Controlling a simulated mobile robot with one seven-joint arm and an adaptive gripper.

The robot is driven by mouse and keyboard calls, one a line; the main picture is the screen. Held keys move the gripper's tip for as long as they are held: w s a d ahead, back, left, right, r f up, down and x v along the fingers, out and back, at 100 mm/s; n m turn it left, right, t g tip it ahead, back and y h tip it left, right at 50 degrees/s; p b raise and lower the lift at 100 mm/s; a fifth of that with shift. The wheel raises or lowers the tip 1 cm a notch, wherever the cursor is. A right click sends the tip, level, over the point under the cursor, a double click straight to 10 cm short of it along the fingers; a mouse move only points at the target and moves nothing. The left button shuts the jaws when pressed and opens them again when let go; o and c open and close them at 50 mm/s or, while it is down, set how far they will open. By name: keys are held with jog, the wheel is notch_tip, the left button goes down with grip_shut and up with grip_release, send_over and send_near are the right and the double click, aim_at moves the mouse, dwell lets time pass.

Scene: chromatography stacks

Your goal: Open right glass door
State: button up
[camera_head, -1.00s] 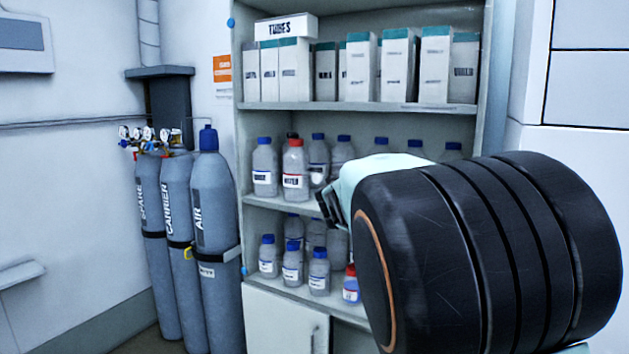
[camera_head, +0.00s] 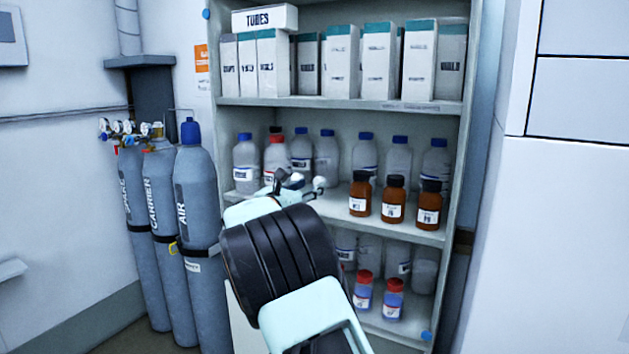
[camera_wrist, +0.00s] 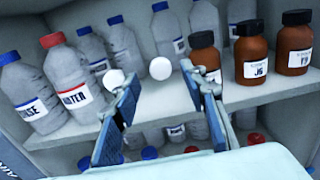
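The right glass door is too clear to make out over the shelves of the cabinet (camera_head: 228,170). Two small white round knobs seem to stand in front of the middle shelf. The right knob (camera_wrist: 160,68) shows in the wrist view and also in the head view (camera_head: 319,183). The left knob (camera_wrist: 113,79) lies outside my left finger. My gripper (camera_wrist: 163,85) is open, with one finger on each side of the right knob, which appears just beyond or between the tips; contact cannot be told. In the head view my gripper (camera_head: 288,180) is at middle-shelf height, partly hidden by my wrist.
Brown bottles (camera_head: 393,198) and clear bottles (camera_head: 365,155) stand on the middle shelf; white boxes (camera_head: 380,60) fill the top shelf. Grey gas cylinders (camera_head: 197,190) stand left of the cabinet. A white wall unit (camera_head: 560,220) is at the right.

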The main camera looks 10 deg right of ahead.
aim_at(317, 182)
jog(key=shift+p+x, duration=0.3)
jog(key=shift+x, duration=1.45)
grip_shut()
